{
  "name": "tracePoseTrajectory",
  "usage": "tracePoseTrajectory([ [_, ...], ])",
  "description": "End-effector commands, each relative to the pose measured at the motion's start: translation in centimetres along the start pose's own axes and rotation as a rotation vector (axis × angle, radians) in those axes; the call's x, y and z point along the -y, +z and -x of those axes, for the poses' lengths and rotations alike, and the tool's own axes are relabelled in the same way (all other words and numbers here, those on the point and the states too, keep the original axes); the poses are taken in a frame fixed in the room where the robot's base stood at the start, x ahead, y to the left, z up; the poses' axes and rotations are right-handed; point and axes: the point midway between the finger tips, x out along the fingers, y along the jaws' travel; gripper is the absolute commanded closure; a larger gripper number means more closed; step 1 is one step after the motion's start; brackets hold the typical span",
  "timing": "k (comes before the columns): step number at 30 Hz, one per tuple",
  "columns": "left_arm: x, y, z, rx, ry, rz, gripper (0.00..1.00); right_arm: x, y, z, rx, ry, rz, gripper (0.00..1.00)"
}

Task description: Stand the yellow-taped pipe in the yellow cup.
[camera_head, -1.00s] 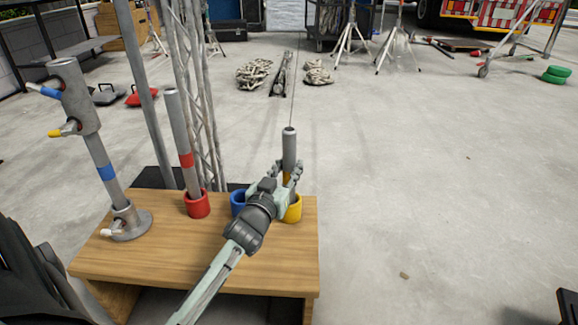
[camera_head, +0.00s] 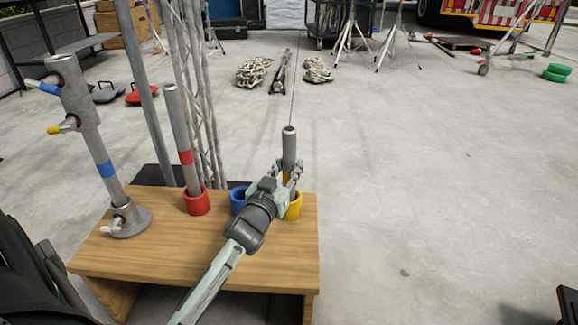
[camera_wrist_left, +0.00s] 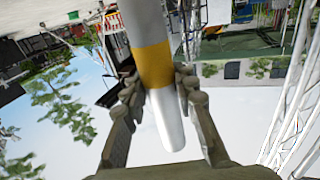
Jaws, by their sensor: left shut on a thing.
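The yellow-taped pipe (camera_head: 289,150) is grey and stands upright over the yellow cup (camera_head: 294,210) at the right end of the wooden bench. My left gripper (camera_head: 292,173) is shut on the pipe near its yellow tape. In the left wrist view the pipe (camera_wrist_left: 171,120) runs between the fingers of the gripper (camera_wrist_left: 160,80), and the tape lies between the fingertips. The gripper hides the pipe's lower part in the head view, so I cannot tell how deep it sits in the cup. My right gripper is not in view.
A blue cup (camera_head: 238,202) stands left of the yellow one, partly behind my left arm. A red-taped pipe (camera_head: 179,130) stands in the red cup (camera_head: 197,203). A blue-taped pipe (camera_head: 104,165) stands in a metal base on the bench (camera_head: 180,250). A lattice truss rises behind.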

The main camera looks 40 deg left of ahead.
Motion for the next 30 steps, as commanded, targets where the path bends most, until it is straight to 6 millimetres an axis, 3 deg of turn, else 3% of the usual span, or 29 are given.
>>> tracePoseTrajectory([
  [3,0.0,0.2,0.0,-0.001,0.000,0.000,1.00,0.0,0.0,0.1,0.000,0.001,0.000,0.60],
  [4,0.0,0.1,0.0,-0.001,0.000,0.000,0.71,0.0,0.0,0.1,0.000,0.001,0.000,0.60],
  [9,0.0,0.1,0.0,0.000,0.000,0.000,0.49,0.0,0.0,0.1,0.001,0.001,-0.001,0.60],
  [20,0.0,0.3,0.4,0.003,0.000,0.000,0.48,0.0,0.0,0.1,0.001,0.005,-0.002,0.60],
  [23,0.0,0.3,1.5,0.003,0.000,0.000,0.48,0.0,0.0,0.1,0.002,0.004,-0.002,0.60],
  [30,0.0,0.3,6.6,0.004,-0.001,0.002,0.48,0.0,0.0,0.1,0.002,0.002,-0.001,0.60],
])
